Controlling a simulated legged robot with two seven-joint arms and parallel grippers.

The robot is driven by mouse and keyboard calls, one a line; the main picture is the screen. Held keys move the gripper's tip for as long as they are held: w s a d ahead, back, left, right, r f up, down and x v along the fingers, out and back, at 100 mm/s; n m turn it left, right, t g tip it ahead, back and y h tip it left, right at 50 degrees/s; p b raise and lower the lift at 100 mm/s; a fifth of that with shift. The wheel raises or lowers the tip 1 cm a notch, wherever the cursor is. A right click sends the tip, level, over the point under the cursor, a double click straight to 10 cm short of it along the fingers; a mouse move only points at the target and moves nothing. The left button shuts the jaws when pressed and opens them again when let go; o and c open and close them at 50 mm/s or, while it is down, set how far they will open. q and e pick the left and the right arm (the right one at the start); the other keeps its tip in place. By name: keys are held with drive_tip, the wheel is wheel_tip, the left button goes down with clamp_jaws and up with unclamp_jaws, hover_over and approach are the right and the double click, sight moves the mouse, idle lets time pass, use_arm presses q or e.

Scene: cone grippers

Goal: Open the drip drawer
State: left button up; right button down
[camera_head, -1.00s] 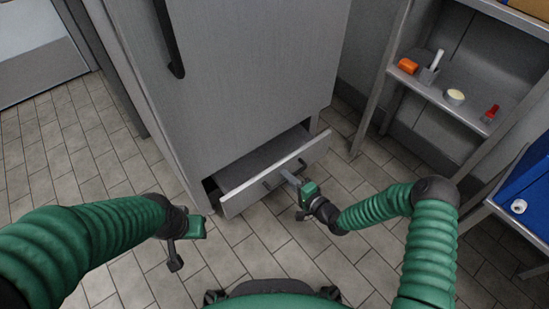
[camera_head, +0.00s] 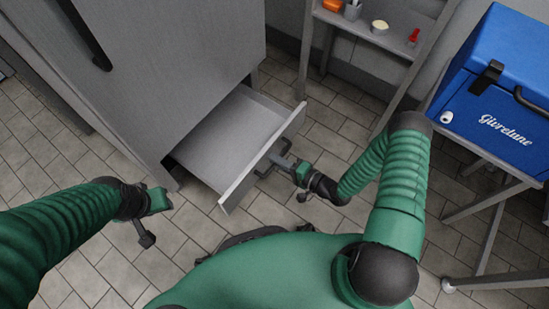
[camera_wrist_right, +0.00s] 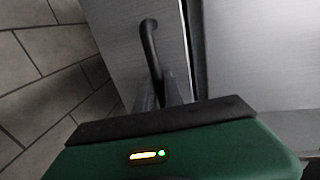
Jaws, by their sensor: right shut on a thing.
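The drip drawer (camera_head: 228,135) sticks well out from the bottom of the grey cabinet (camera_head: 175,65) in the head view, and its inside looks empty. Its dark bar handle (camera_head: 266,168) is on the front panel. My right gripper (camera_head: 283,160) is shut on this handle; the right wrist view shows the handle (camera_wrist_right: 149,45) running down between the fingers (camera_wrist_right: 158,92). The fingers partly hide the handle. My left gripper (camera_head: 150,222) hangs over the floor to the left of the drawer, apart from it; its fingers are too unclear to tell their opening.
A grey shelf (camera_head: 365,38) at the upper right holds an orange thing, a cup, a pale round thing and a red thing. A blue cooler box (camera_head: 490,110) stands on a stand at the right. Tiled floor (camera_head: 110,258) is free left of the drawer.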

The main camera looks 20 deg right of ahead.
drive_tip(key=shift+s+f, duration=0.15)
drive_tip(key=shift+f, duration=0.05)
drive_tip(key=c, duration=1.5)
unclamp_jaws()
drive_tip(key=shift+o, duration=0.2)
drive_tip(key=shift+r, duration=0.1)
drive_tip(key=p+v, duration=0.6)
drive_tip(key=v, duration=1)
drive_tip(key=shift+s+d, duration=0.25)
drive_tip(key=shift+d, duration=0.05)
